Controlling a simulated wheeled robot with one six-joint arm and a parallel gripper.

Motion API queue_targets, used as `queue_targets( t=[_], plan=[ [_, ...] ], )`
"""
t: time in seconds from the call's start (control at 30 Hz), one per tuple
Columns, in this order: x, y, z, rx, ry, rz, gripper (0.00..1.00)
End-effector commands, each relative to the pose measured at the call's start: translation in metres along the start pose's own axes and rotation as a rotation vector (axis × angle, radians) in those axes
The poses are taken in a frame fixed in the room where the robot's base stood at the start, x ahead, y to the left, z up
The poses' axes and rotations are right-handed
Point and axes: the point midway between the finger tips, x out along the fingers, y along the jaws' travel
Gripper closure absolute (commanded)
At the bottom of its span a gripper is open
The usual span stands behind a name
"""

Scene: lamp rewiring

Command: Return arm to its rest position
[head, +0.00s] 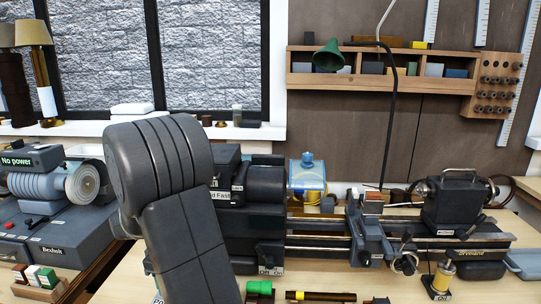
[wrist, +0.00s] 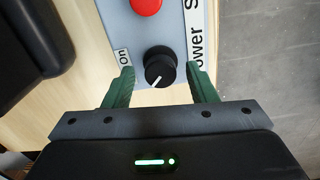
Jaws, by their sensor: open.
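My gripper (wrist: 160,78) shows in the wrist view with its two green fingers apart. A black knob (wrist: 160,62) with a white pointer line lies between the fingertips, with a visible gap on each side. The knob sits on a grey-blue panel (wrist: 172,27) together with a red button (wrist: 146,5). Labels on the panel read "on" and, partly cut off, "ower S". Whether the fingers are level with the knob or above it is hard to tell. In the head view my arm's dark links fill the left centre, and my gripper is out of frame.
A lathe (head: 460,205) stands along the bench behind my arm. A grey machine (head: 60,235) with a "No power" sign (head: 30,158) is at left. A wooden shelf (head: 380,82) and a green-shaded lamp (head: 328,56) are above. Grey floor (wrist: 265,60) shows beside the panel.

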Motion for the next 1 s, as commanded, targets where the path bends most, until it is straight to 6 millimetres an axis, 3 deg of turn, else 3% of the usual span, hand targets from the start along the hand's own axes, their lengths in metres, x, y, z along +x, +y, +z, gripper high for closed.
queue_targets(
  t=[1.0],
  plan=[
    [-0.0007, -0.0001, 0.0001, 0.835, -0.001, 0.0, 0.48]
  ],
)
